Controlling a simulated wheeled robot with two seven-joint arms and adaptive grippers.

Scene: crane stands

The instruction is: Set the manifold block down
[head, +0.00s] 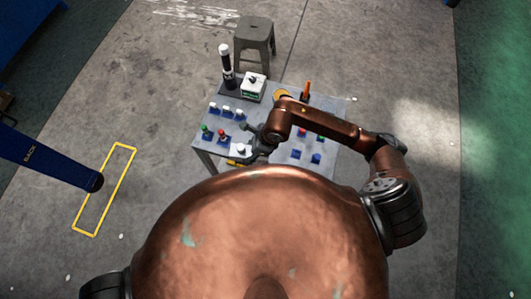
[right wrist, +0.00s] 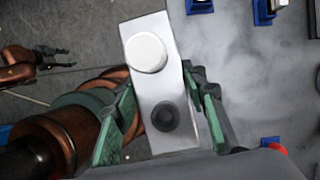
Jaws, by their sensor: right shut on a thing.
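The manifold block (right wrist: 165,85) is a pale silver bar with a round white cap and a dark round port. In the right wrist view it stands between the green-sided fingers of my right gripper (right wrist: 161,92), which is shut on it. In the head view my right gripper (head: 254,141) is at the table's near left part, with the white-capped block (head: 240,149) beside it. I cannot tell whether the block touches the table. My left gripper (right wrist: 52,57) shows at the left edge of the right wrist view, fingers apart and empty, over the floor.
A grey stool (head: 255,38) stands behind. A yellow piece (head: 237,162) lies near the front edge.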

